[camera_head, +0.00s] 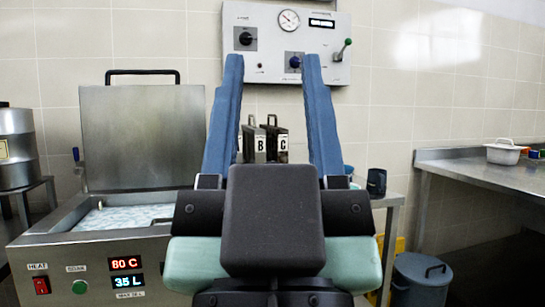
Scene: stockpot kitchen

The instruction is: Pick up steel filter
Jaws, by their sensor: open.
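My gripper (273,62) is in the middle of the view, seen from behind. Its two long blue fingers stand wide apart and nothing is between the tips. Beyond and between the fingers, several upright dark metal pieces with top handles stand in a row. One has a white label B (254,143) and one a label C (277,142); a third is mostly hidden by the left finger. I cannot tell for sure which thing is the steel filter. The gripper appears apart from these pieces, and its body hides their lower surroundings.
A steel vat (100,240) with its lid (142,135) raised stands at left, its display reading 80 C and 35 L. A control panel (270,30) hangs on the wall. A steel table (490,170) with a white pot (503,151) is at right; a grey bin (421,283) stands below.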

